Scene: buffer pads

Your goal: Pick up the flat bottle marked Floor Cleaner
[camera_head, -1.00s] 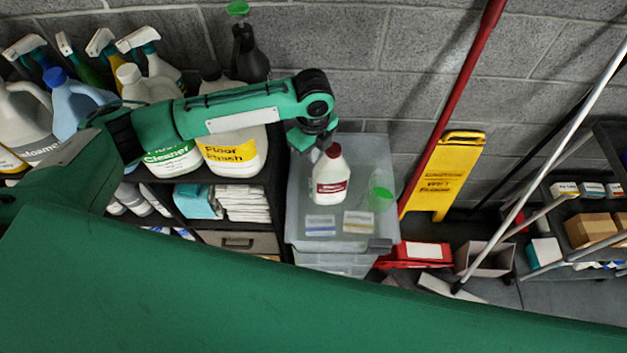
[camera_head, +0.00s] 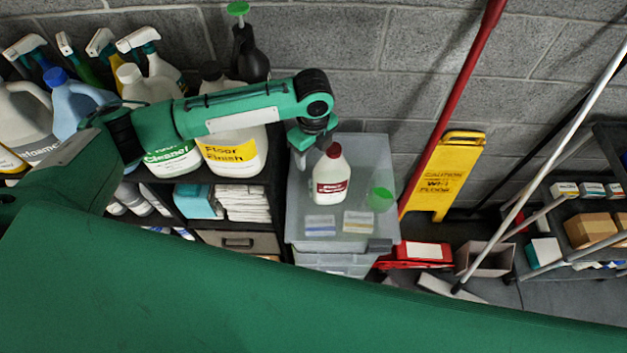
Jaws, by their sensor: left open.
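A small white bottle (camera_head: 330,187) with a red cap and a red label stands upright on the clear lidded bin (camera_head: 300,215). The label's print is too small to read surely. My left gripper (camera_head: 308,152) hangs from the green arm just above and left of the bottle's cap. It is open, and its fingers are small and partly dark; I cannot tell whether they touch the bottle. My right gripper is not in view.
A dark shelf (camera_head: 273,185) at left holds jugs, spray bottles and a Floor Finish jug (camera_head: 232,158). A green round item (camera_head: 381,200) and small packets lie on the bin. A yellow wet-floor sign (camera_head: 448,170) and poles stand at right.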

